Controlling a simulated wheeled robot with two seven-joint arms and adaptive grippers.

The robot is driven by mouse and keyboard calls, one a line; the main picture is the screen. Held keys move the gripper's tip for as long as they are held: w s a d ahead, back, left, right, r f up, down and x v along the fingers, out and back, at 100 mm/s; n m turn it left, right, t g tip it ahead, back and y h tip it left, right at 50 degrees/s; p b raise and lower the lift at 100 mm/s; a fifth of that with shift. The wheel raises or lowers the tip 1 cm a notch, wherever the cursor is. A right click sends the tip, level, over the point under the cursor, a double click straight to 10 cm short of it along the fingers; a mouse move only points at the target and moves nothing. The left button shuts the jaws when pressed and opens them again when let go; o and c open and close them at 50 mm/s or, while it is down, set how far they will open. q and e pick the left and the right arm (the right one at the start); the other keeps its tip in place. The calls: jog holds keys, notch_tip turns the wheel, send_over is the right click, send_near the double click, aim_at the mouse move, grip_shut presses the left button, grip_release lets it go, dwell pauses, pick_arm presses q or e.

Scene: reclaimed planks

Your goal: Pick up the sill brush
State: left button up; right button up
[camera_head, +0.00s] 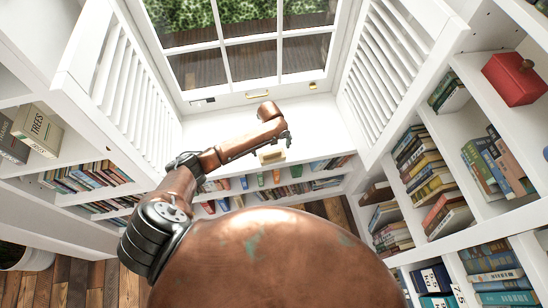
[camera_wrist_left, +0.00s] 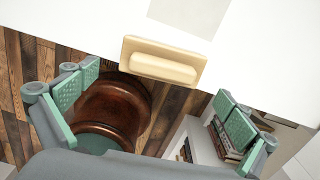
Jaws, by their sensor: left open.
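The sill brush (camera_head: 271,155) is a small cream block with a raised rounded grip, lying at the front edge of the white window sill (camera_head: 222,127). In the left wrist view the brush (camera_wrist_left: 162,62) shows in full, part of it over the sill's edge. My left gripper (camera_head: 286,138) reaches over the sill beside the brush. In the left wrist view its two green-padded fingers (camera_wrist_left: 157,90) are spread wide, one on each side of the brush and short of it, with nothing between them. My right gripper is not in view.
A window (camera_head: 248,50) with white louvred shutters (camera_head: 375,65) stands behind the sill. Low bookshelves run below it. Tall shelves with books flank both sides, with a red box (camera_head: 515,80) at upper right. The sill around the brush is mostly bare.

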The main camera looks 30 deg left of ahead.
aim_at(272, 153)
pick_arm(q)
notch_tip(272, 153, down, 4)
jog(key=shift+w+f, duration=0.1)
jog(key=shift+w, duration=0.05)
jog(key=shift+c, duration=0.3)
